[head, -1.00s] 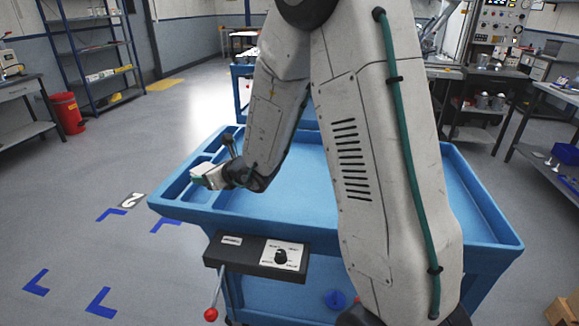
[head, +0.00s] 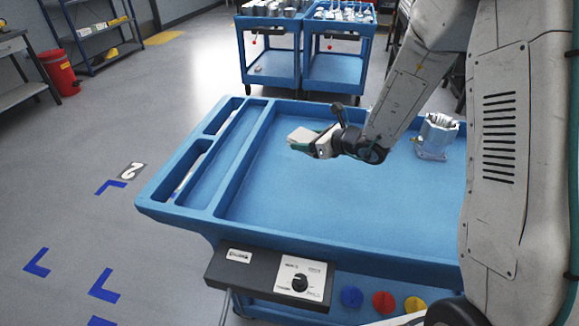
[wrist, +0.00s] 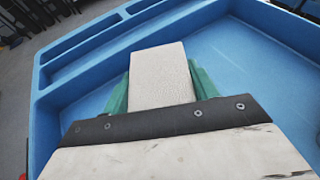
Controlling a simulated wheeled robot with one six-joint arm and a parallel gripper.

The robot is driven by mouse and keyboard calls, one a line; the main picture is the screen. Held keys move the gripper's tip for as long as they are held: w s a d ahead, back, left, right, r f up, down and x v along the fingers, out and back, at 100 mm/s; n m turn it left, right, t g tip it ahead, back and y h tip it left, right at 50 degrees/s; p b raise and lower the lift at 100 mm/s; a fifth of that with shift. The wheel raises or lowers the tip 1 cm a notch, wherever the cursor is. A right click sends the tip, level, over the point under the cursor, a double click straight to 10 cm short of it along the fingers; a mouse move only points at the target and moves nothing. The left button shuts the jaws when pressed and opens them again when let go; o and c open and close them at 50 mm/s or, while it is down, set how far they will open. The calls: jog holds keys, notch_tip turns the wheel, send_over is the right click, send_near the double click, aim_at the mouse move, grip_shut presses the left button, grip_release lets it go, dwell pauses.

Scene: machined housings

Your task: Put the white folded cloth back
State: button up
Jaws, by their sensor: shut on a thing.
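The white folded cloth (wrist: 160,76) is between the green fingers of my gripper (wrist: 160,85) in the wrist view. In the head view the cloth (head: 301,136) sticks out at the left end of my gripper (head: 308,143). My gripper is shut on it and holds it over the main well of the blue cart top (head: 300,222), right of the divider to the narrow left compartments. The gap between the cloth and the cart floor is hard to judge.
A metal housing (head: 436,136) stands at the right rear of the cart top. The narrow left compartments (head: 187,172) hold a thin pale item. A control box (head: 268,278) is at the front edge. Two more blue carts (head: 270,60) with parts stand behind. The well's middle is clear.

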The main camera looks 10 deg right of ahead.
aim_at(283, 196)
jog(key=s+a+f+n+g+y, duration=0.1)
jog(key=s+a, duration=0.1)
jog(key=s+a+f+n+g+y, duration=0.1)
jog(key=s+a+f+n+g, duration=0.1)
jog(key=a, duration=0.1)
jog(key=s+a+f+n+g+y, duration=0.1)
jog(key=s+a+f, duration=0.1)
jog(key=a, duration=0.1)
jog(key=shift+s+n+g+y, duration=0.1)
jog(key=shift+n+g+y, duration=0.3)
jog(key=shift+f, duration=3.3)
jog(key=shift+f, duration=0.65)
jog(key=o, duration=1.2)
jog(key=shift+d, duration=0.1)
jog(key=v, duration=0.7)
jog(key=shift+d+r, duration=0.2)
jog(key=shift+d, duration=0.05)
